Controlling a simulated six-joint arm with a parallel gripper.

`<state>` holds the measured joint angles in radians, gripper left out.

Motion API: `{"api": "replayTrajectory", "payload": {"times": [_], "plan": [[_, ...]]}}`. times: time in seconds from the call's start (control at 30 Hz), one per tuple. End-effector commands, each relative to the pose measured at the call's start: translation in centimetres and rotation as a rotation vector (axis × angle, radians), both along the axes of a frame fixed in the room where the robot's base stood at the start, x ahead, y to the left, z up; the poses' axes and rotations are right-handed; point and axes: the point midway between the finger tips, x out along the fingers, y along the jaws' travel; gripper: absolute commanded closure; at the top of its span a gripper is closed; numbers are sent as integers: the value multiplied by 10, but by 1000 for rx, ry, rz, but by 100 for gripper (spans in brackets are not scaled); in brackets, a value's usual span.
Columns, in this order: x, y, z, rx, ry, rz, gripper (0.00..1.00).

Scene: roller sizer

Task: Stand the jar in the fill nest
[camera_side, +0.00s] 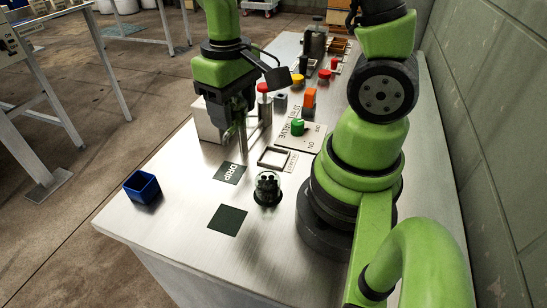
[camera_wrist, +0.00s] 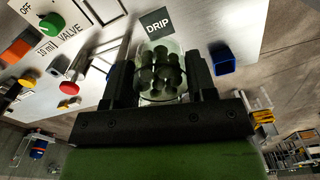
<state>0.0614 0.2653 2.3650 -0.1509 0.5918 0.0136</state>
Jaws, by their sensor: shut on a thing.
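My gripper (camera_wrist: 158,80) is shut on a clear glass jar (camera_wrist: 160,68), with its dark fingers on either side. Dark rounded shapes show in or through the glass; I cannot tell which. In the side view my gripper (camera_side: 245,140) points down above the table, behind the DRIP patch (camera_side: 229,172), and the glass is hard to make out. A pale square frame (camera_side: 263,162), probably the fill nest, lies on the table to the right of the gripper. Its small label is not readable. The jar is apart from this frame.
A glass-topped black unit (camera_side: 267,190) stands in front of the frame. A dark green square (camera_side: 227,220) and a blue open box (camera_side: 142,187) lie nearer the front. The VALVE panel with its green knob (camera_side: 297,127) is to the right. Several coloured parts stand farther back.

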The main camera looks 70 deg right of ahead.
Motion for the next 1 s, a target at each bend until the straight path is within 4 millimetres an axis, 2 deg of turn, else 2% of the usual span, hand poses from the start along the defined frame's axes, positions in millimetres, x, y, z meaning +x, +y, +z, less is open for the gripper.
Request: {"api": "replayTrajectory", "payload": {"times": [0.03, 0.2, 0.43, 0.63, 0.87, 1.0], "plan": [[-2, -17, 0, 0, 0, -17, 75], [-16, -61, 0, 0, 0, -14, 75], [-37, -100, 0, 0, 0, -9, 75], [-36, -97, -34, 5, 7, 3, 75], [-36, -97, -56, 3, 4, 2, 75], [-36, -96, -79, 5, 7, 2, 75]]}}
